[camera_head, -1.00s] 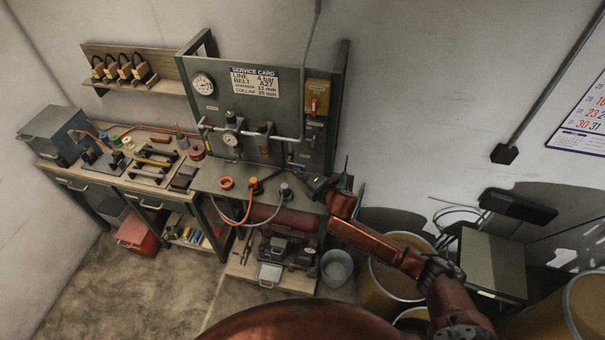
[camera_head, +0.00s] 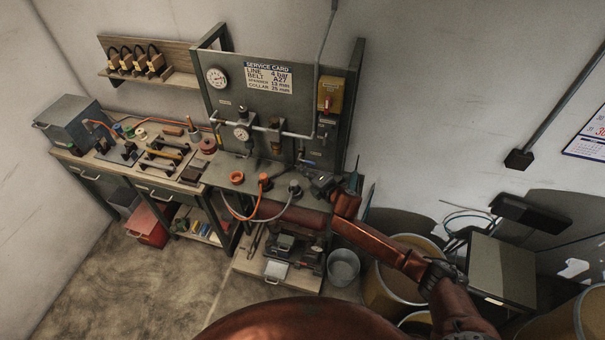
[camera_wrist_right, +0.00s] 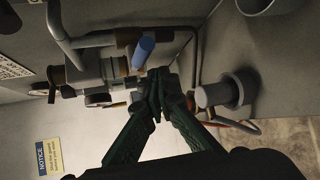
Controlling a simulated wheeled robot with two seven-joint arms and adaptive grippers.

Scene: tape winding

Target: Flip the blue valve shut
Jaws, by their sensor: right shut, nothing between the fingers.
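The blue valve handle (camera_wrist_right: 143,50) is a short blue bar on the pipework. It stands out from a metal fitting in the right wrist view. In the head view it is a small, partly unclear blue spot (camera_head: 301,155) low on the panel. My right gripper (camera_wrist_right: 157,78) is shut and empty. Its fingertips are just below and right of the blue handle in the wrist view, and I cannot tell whether they touch it. In the head view the right gripper (camera_head: 307,172) is over the right end of the bench, in front of the panel. My left gripper is not in view.
A grey capped fitting (camera_wrist_right: 220,94) stands close right of the fingers in the wrist view. An orange-collared hose fitting (camera_head: 264,180) and an orange ring (camera_head: 237,178) are on the bench. A yellow switch box (camera_head: 330,95) is above. Drums (camera_head: 390,285) stand at the right.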

